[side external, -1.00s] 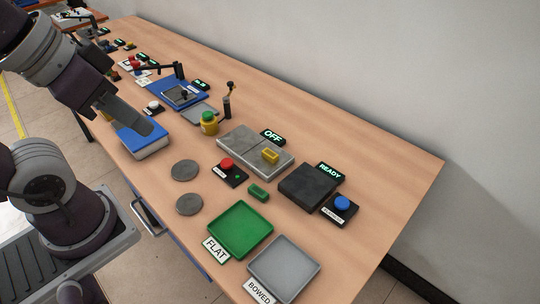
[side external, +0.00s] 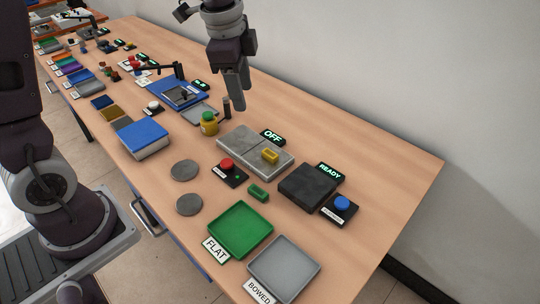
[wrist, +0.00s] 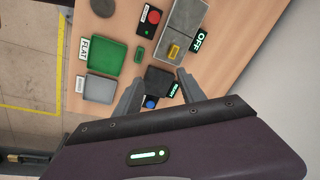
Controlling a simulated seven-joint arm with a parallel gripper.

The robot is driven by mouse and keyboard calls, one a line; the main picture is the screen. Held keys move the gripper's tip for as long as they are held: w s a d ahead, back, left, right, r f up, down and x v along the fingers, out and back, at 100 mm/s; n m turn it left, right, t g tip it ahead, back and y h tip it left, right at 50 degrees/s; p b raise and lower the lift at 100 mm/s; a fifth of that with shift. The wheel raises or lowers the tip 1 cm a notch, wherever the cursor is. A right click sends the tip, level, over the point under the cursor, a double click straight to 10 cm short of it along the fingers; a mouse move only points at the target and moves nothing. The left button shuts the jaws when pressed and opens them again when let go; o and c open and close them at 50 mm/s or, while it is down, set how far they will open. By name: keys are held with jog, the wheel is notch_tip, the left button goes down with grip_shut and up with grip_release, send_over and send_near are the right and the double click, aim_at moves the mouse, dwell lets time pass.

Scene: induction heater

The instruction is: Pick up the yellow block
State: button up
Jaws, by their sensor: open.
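The yellow block (side external: 270,156) lies on the right half of a grey two-part plate (side external: 238,140), beside the OFF display. It also shows in the wrist view (wrist: 173,51), on the grey plate, beyond my fingertips. My gripper (side external: 241,108) is in the air above the table, up and to the left of the block in the side view, with its fingers pointing down. In the wrist view the two fingers (wrist: 158,78) stand apart with nothing held between them.
A green block (side external: 258,192) lies in front of the plate. A red button (side external: 227,163), a dark block-shaped plate (side external: 310,181), a blue button (side external: 342,202), a green tray (side external: 267,231) and a grey tray (side external: 312,268) are nearby. A lever post (side external: 227,108) and yellow-based green button (side external: 209,122) stand left of the plate.

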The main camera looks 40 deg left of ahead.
aim_at(270, 153)
jog(key=w+f+m, duration=0.2)
jog(key=w+f, duration=0.1)
jog(key=f, duration=0.5)
jog(key=w+a+f+m+g, duration=0.1)
jog(key=w+f, duration=0.3)
jog(key=f, duration=0.4)
jog(key=w+a+f+m+g, duration=0.1)
jog(key=w+f+m, duration=0.2)
jog(key=f, duration=0.6)
jog(key=shift+w+m, duration=0.15)
jog(key=shift+m, duration=0.45)
jog(key=shift+r, duration=0.1)
grip_shut()
